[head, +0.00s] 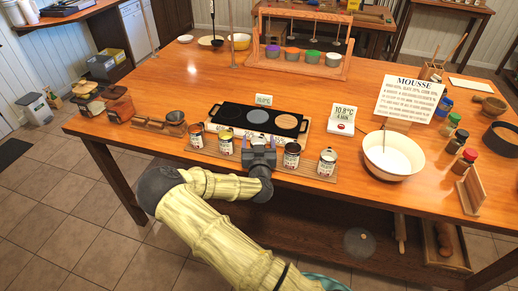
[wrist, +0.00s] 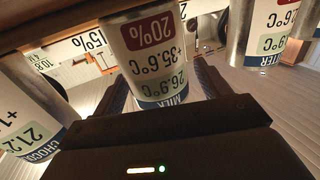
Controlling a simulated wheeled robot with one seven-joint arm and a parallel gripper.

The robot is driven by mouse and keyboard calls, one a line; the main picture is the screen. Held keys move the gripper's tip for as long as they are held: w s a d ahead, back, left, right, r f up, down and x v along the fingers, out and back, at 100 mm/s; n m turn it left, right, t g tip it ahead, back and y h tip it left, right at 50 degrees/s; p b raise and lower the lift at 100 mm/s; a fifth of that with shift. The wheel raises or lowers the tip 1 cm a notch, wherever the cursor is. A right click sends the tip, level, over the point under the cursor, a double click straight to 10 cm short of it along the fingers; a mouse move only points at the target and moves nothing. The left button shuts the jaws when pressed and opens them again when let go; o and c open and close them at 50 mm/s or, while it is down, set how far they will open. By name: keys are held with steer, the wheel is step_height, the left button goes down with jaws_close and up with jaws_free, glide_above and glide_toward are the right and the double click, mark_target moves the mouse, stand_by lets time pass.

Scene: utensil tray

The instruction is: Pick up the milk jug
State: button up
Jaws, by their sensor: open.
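The milk jug (wrist: 152,48) is a metal can with a white label marked MILK, 20% and temperatures. It appears upside down in the wrist view, directly in front of my gripper (head: 259,153). The dark fingers show on either side of its lower part, open. I cannot tell whether either finger touches it. In the head view my gripper is at the front rack, and the jug is mostly hidden behind it.
Similar cans stand close on both sides: a chocolate can (wrist: 28,105) and one with a label ending in TTER (wrist: 268,38). They share a wooden rack (head: 309,169). A black hotplate (head: 284,121) lies behind, and a white bowl (head: 392,155) stands right.

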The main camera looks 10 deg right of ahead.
steer(key=c, duration=1.2)
steer(key=shift+r, duration=0.1)
step_height(320, 180, up, 10)
steer(key=b, duration=0.1)
